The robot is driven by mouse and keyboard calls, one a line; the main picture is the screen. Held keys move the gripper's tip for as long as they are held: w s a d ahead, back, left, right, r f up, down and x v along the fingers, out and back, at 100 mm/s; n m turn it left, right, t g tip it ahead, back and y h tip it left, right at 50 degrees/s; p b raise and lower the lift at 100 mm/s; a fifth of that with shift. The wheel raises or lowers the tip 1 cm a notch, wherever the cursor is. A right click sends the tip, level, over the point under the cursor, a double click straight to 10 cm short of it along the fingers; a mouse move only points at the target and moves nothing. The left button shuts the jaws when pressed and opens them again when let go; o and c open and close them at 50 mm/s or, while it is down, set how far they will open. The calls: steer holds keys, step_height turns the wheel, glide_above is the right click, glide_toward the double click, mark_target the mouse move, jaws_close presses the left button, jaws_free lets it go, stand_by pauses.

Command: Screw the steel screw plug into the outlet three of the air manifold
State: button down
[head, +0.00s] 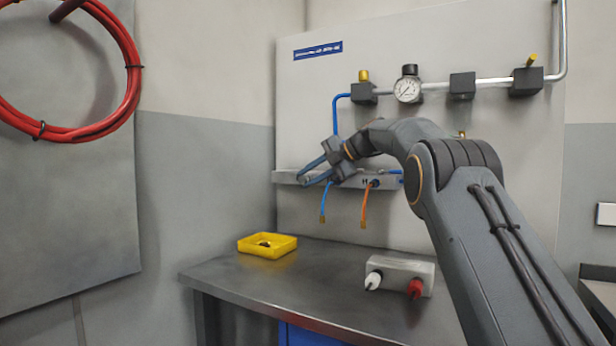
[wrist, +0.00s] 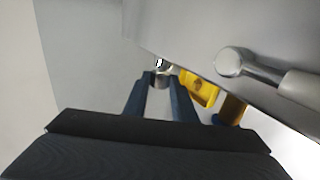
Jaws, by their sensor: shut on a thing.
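The air manifold (head: 352,182) is a grey bar low on the wall panel. A blue and an orange hose hang in front of it. My gripper (head: 301,178) is in front of the manifold's left part. In the wrist view my gripper (wrist: 161,77) has its two dark blue fingers shut on a small shiny metal piece, the steel screw plug (wrist: 161,78). The plug is too small to make out in the head view. I cannot tell whether it touches the manifold. Outlet three cannot be picked out; my gripper and arm cover part of the bar.
A yellow tray (head: 267,252) with a small dark item stands on the bench (head: 240,283). A grey block (head: 402,268) with a white and a red piece stands to its right. A gauge (head: 408,88) and pipe run above the manifold. A red hose coil (head: 128,45) hangs left.

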steer(key=shift+w+d, duration=0.1)
steer(key=shift+w, duration=0.05)
steer(key=c, duration=1.4)
jaws_free()
steer(key=v, duration=0.8)
steer(key=shift+w+b, duration=0.1)
steer(key=shift+b, duration=0.25)
steer(key=shift+c, duration=0.3)
